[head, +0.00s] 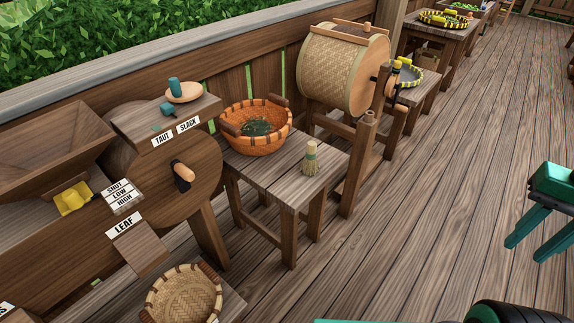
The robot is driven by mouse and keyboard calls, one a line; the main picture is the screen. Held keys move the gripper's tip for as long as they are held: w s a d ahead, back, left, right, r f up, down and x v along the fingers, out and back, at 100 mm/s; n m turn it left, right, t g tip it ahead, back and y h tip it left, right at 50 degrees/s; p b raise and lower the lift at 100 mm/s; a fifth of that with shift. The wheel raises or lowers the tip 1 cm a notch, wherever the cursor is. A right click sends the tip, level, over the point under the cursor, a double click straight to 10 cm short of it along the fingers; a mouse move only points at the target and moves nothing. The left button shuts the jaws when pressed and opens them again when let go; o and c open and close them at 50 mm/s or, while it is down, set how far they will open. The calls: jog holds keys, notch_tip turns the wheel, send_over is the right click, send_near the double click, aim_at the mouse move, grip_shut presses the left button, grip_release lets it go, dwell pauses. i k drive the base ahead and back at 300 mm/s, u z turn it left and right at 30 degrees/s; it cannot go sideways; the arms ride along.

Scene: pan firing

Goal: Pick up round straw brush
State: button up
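The round straw brush (311,160), with pale bristles and a green band near its top, stands upright near the right front edge of a small wooden table (297,190). My gripper (525,251) is at the right edge of the head view, far to the right of the brush and over the deck. Its two dark teal fingers are apart with nothing visible between them. Part of the gripper is cut off by the picture edge.
An orange basket (256,143) with dark green leaves stands left of the brush on the same table. A woven drum (340,72) on a wooden stand is behind it. A wooden machine (160,190) stands left. The plank deck (420,220) between gripper and table is clear.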

aim_at(310, 166)
jog(key=u, duration=0.05)
jog(key=i, duration=1)
